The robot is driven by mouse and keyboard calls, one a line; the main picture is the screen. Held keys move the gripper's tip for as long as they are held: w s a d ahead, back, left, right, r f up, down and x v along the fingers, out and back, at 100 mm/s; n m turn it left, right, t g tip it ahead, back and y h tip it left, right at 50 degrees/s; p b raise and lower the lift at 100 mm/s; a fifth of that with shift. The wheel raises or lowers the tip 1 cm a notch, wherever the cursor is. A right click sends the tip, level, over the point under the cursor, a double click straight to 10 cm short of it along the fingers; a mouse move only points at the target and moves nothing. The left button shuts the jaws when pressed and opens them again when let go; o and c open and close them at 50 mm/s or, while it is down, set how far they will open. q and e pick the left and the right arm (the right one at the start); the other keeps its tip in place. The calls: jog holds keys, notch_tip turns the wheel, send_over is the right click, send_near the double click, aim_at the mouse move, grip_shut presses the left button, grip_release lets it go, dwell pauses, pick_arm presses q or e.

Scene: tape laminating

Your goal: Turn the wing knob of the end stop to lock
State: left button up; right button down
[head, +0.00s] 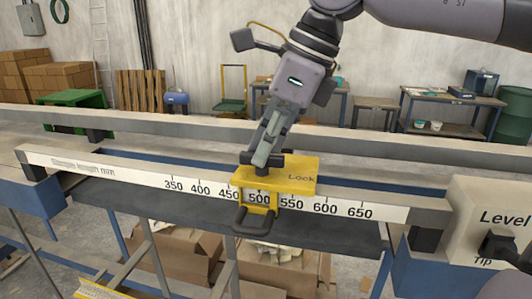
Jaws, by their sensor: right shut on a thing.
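The yellow end stop (295,176) sits on the white scale rail (122,171) around the 500 mark. The word "Lock" is printed on the right of its top face, and a dark handle (252,222) hangs at its front. The black wing knob (247,158) stands on the left part of the top face. My right gripper (265,152) comes down from above and is shut on the wing knob, its fingers hiding part of it. My left gripper is not in view.
A pale box marked "Level" and "Tip" (490,222) with a black knob stands at the right end of the rail. A second rail (400,150) runs behind. Cardboard boxes (180,250) lie below. The scale is clear on both sides of the stop.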

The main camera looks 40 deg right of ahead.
jog(key=shift+m, duration=0.4)
jog(key=c, duration=1.6)
grip_release()
jog(key=shift+c, duration=0.2)
jog(key=shift+r, duration=0.1)
jog(key=v, duration=1.1)
jog(key=shift+s+r, duration=0.15)
jog(key=shift+r, duration=0.25)
jog(key=shift+a+f, duration=0.1)
